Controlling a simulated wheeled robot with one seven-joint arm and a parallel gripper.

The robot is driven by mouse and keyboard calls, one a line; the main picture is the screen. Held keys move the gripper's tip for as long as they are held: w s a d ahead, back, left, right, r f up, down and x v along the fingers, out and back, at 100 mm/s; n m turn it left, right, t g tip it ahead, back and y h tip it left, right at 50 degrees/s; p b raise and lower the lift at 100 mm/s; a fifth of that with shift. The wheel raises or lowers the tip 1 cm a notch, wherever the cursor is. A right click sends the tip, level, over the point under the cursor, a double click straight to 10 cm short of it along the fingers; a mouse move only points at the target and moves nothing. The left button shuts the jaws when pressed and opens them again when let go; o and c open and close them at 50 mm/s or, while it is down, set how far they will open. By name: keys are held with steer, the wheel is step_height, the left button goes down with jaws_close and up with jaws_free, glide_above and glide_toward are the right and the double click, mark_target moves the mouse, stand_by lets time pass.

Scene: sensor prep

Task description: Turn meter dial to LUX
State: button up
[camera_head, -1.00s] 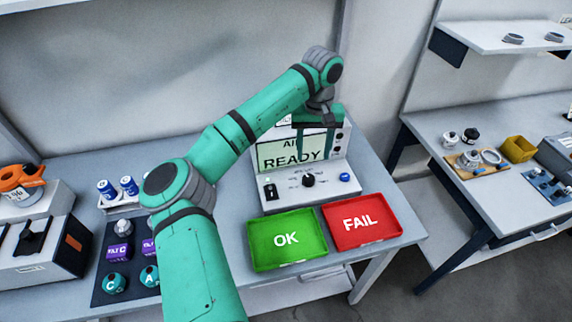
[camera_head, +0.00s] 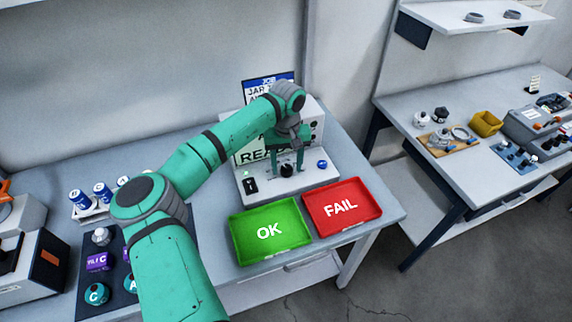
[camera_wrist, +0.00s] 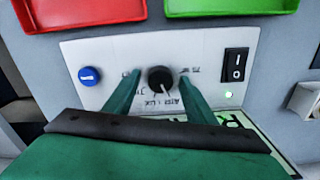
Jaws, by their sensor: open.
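The meter (camera_head: 312,183) is a pale console with a lit screen (camera_head: 250,156) showing part of "READY", partly hidden by my arm. Its black dial (camera_wrist: 160,78) sits on the front panel and also shows in the head view (camera_head: 286,170). A short white mark on the dial points toward the printed labels, one of which looks like LUX; the exact setting is too small to tell. My gripper (camera_wrist: 160,81) is open, with one green finger on each side of the dial. Small gaps show between fingers and dial. It also shows in the head view (camera_head: 285,163).
A blue button (camera_wrist: 89,76) and a black rocker switch (camera_wrist: 236,64) flank the dial, with a lit green lamp (camera_wrist: 228,94). A green OK tray (camera_head: 250,252) and red FAIL tray (camera_head: 345,226) lie in front. A job sheet (camera_head: 257,88) stands behind.

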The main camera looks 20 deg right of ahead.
steer(key=shift+c, duration=0.3)
steer(key=shift+w, duration=0.1)
steer(key=c, duration=1)
steer(key=m, duration=0.3)
steer(key=shift+m, duration=0.3)
steer(key=shift+a+m, duration=0.1)
steer(key=shift+m, duration=2)
steer(key=o, duration=1.1)
steer(key=shift+c, duration=0.2)
